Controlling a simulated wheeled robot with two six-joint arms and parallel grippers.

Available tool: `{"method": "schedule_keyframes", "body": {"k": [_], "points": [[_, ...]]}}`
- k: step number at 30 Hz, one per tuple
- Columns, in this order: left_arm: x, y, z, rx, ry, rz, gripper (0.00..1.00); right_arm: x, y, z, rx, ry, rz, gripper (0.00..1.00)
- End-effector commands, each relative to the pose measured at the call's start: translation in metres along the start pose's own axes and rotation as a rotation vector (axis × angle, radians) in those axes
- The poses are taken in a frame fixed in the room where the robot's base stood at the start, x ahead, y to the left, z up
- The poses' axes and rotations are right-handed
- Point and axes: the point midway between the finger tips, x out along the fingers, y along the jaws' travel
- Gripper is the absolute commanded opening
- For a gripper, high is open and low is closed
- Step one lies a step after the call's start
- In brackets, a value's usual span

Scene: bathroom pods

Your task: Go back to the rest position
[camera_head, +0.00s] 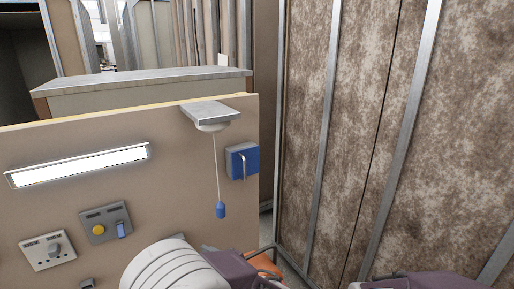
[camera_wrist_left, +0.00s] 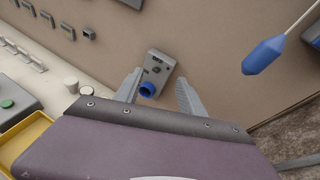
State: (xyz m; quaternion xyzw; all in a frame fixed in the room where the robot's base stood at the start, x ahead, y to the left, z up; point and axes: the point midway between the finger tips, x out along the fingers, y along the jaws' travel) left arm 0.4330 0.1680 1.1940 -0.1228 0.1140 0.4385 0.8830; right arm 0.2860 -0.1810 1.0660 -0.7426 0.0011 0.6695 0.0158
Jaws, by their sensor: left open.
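My left gripper (camera_wrist_left: 160,84) is open in the left wrist view, its two grey fingers apart with nothing held. A grey switch box with a blue knob (camera_wrist_left: 148,88) shows on the panel beyond the fingers; I cannot tell the gap between them. In the head view the left gripper's purple body (camera_head: 222,266) is at the bottom centre, in front of the beige panel. My right arm's purple part (camera_head: 428,283) shows at the bottom right edge; its fingers cannot be made out.
A pull cord with a blue handle (camera_head: 221,210) hangs from a ceiling-style fitting (camera_head: 211,113), close to the left arm. A blue box with a lever (camera_head: 242,162), a lamp (camera_head: 80,165) and switches (camera_head: 104,222) are on the panel. A yellow tray (camera_wrist_left: 27,138) is at left. A brown wall stands at right.

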Motion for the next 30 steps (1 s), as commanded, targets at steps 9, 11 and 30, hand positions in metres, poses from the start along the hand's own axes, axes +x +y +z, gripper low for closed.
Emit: {"method": "schedule_keyframes", "body": {"k": [9, 11, 30], "points": [[-0.03, 0.165, -0.139, -1.237, 0.609, 1.025, 0.47, 0.015, 0.0, 0.002, 0.0, 0.0, 0.0, 0.36], [-0.036, 0.157, -0.146, -1.479, 0.631, 1.146, 0.47, 0.016, 0.0, 0.002, 0.0, 0.0, 0.0, 0.36], [-0.036, 0.139, -0.147, -1.887, 0.621, 1.314, 0.47, 0.017, 0.0, 0.002, 0.0, 0.0, 0.0, 0.36]]}}
